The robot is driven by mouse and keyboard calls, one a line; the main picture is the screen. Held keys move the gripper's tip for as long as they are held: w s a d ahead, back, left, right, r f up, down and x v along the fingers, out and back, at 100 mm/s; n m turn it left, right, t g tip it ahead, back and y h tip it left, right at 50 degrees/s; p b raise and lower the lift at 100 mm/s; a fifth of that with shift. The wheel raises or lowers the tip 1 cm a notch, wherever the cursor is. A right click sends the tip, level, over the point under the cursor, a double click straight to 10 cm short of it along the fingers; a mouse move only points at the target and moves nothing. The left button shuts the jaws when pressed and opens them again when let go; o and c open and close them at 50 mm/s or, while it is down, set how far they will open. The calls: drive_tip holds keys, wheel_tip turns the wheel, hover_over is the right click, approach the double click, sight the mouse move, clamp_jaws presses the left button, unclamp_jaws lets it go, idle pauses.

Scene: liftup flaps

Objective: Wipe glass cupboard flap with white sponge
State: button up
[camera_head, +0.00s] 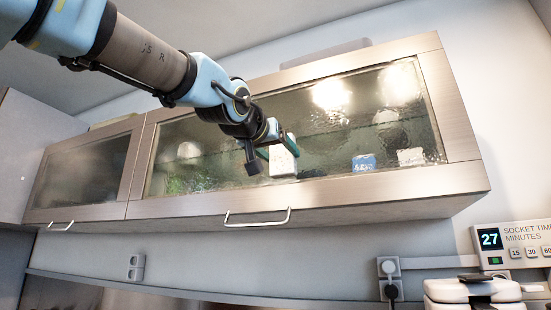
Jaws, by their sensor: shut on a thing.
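The glass cupboard flap (335,135) is the right one of two framed flaps on the wall cupboard. It is closed, and its glass looks wet or textured with bright light reflections. My gripper (267,158) is in front of the middle of the glass, shut on the white sponge (283,161). The sponge is a pale block at the fingertips, held close to the pane. I cannot tell whether it touches the glass. The flap's bar handle (258,219) is below, on the lower frame.
A second flap (80,172) with its own handle (60,226) is to the left. Blurred items, one blue (364,162), show behind the glass. Below right are a wall socket (389,267), a socket timer (512,243) and a white appliance (472,291). The space below the cupboard's middle is clear.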

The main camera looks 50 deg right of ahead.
drive_tip(key=shift+w+r+p, duration=0.15)
drive_tip(key=shift+w+p, duration=0.15)
drive_tip(key=shift+p, duration=0.7)
drive_tip(key=shift+w+a+p, duration=0.25)
drive_tip(key=shift+w+p, duration=0.35)
drive_tip(key=shift+p, duration=0.1)
drive_tip(key=shift+w+a+f+b, duration=0.1)
drive_tip(key=shift+w+f+b, duration=0.2)
drive_tip(key=shift+b, duration=0.4)
drive_tip(key=w+b, duration=0.2)
drive_tip(key=b, duration=0.1)
drive_tip(key=w+a+b, duration=0.1)
drive_tip(key=w+b, duration=0.1)
drive_tip(key=b, duration=0.1)
drive_tip(key=shift+w+r, duration=0.1)
drive_tip(key=shift+w, duration=0.25)
